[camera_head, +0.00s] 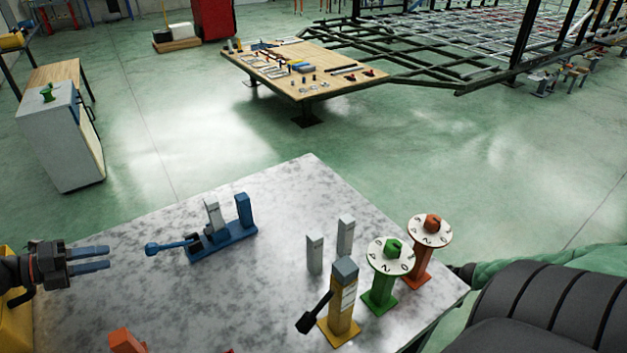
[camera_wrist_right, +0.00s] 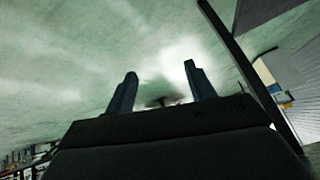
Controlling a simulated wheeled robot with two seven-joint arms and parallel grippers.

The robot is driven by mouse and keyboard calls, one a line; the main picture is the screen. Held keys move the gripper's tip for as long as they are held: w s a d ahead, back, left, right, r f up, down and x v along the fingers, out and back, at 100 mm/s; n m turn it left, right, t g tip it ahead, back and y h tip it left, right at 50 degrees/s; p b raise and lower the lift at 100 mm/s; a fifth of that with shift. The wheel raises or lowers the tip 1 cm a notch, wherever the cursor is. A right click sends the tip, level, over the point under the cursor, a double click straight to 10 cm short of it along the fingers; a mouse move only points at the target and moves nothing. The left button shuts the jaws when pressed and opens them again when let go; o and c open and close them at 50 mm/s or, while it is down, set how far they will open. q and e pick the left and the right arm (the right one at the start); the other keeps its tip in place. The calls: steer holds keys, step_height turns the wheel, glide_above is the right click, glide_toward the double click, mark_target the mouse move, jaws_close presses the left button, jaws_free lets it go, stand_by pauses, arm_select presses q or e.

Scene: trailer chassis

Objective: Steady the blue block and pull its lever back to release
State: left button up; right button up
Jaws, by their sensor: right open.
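The blue block (camera_head: 222,240) is a long blue base on the grey table, with a blue upright (camera_head: 244,209) and a grey upright (camera_head: 213,215) on it. Its lever (camera_head: 168,246) sticks out to the left, with a round blue knob at its end. My left gripper (camera_head: 107,258) is at the table's left side, left of the knob and apart from it. Its two blue fingers point right with a narrow gap and nothing between them. My right gripper (camera_wrist_right: 160,82) shows in the right wrist view, open and empty, with floor beyond it.
On the mottled grey table (camera_head: 120,230) stand a yellow post (camera_head: 341,305) with a black lever, two grey blocks (camera_head: 315,254), a green dial stand (camera_head: 383,290) and an orange dial stand (camera_head: 420,262). An orange piece (camera_head: 125,341) is at the front left.

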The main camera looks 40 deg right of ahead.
steer(key=w+d+r+n+t+h, duration=0.1)
steer(key=w+d+r+n+h, duration=0.1)
steer(key=w+r, duration=0.95)
steer(key=w+d+r+n+h, duration=0.1)
steer(key=w+r+n, duration=0.1)
steer(key=w+r, duration=1)
steer(key=w+a+r+n+h, duration=0.1)
steer(key=w+a+r+h, duration=0.1)
steer(key=w+r, duration=0.65)
steer(key=w+a+r+n+h, duration=0.1)
steer(key=w+r, duration=0.3)
steer(key=r, duration=0.9)
steer(key=w+a+r+n+g+y, duration=0.1)
steer(key=w+a+r+n+y, duration=0.2)
steer(key=a+r, duration=1.3)
steer(key=w+a+r+n+g+y, duration=0.1)
steer(key=w+a+r+n, duration=0.35)
steer(key=a+r, duration=1.05)
steer(key=n+g+y, duration=0.2)
steer(key=n+g, duration=0.4)
steer(key=n, duration=0.3)
glide_above(245, 207)
steer(key=w, duration=0.2)
steer(key=shift+m, duration=0.25)
steer(key=f, duration=2.7)
steer(key=shift+d, duration=0.3)
steer(key=shift+s+a+f, duration=0.1)
steer(key=shift+s+f, duration=0.1)
steer(key=shift+f, duration=3.9)
